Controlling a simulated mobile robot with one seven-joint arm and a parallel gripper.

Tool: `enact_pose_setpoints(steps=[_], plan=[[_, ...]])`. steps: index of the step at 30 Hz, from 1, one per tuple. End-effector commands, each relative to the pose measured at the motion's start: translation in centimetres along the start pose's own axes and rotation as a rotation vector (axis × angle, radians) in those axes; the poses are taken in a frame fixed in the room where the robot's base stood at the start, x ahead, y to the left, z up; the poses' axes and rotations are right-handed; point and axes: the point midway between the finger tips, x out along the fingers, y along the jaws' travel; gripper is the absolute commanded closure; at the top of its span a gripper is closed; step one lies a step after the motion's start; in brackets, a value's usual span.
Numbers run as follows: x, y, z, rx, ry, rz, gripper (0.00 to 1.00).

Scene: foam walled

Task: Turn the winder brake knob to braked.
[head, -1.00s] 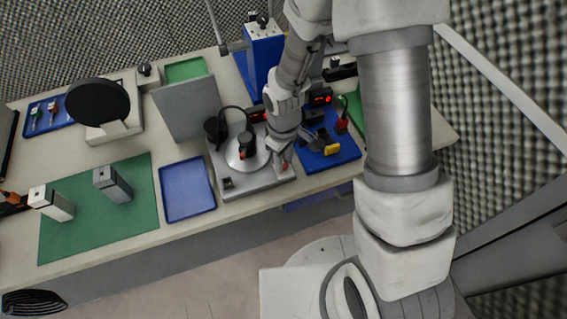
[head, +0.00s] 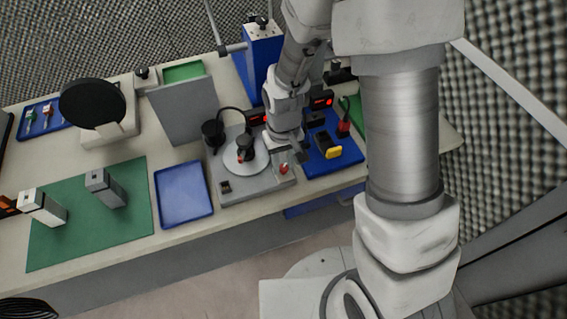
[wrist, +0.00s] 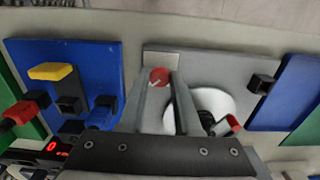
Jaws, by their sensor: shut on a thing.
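The winder (head: 225,199) is a grey base plate with a white round disc and a red knob at its front right corner. The red brake knob (head: 284,169) has a pale pointer mark, which shows slanted in the wrist view (wrist: 158,77). My gripper (head: 290,158) reaches down over this corner of the winder. In the wrist view, its two fingers (wrist: 161,84) stand on either side of the knob and are shut on it. I cannot make out any label for the brake positions.
A black post with red (head: 245,147) stands on the disc (wrist: 211,103). A blue board (head: 332,158) with a yellow block lies right of the winder. An empty blue tray (head: 183,193) lies left. A grey upright panel (head: 182,111) stands behind.

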Motion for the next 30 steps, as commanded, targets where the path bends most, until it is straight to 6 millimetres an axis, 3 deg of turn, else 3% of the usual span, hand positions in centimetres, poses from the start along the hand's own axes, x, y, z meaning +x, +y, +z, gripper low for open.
enact_pose_setpoints(steps=[11,12,16,26,30], plan=[[-0.1,0.0,0.0,0.006,0.001,0.0,1.0],[-0.1,0.0,0.0,0.005,0.001,0.0,0.63],[0.0,0.0,0.0,0.005,0.001,0.0,0.4],[-0.2,0.0,0.0,0.004,0.001,0.0,0.38],[-1.4,0.0,-0.1,0.004,0.005,0.0,0.38]])
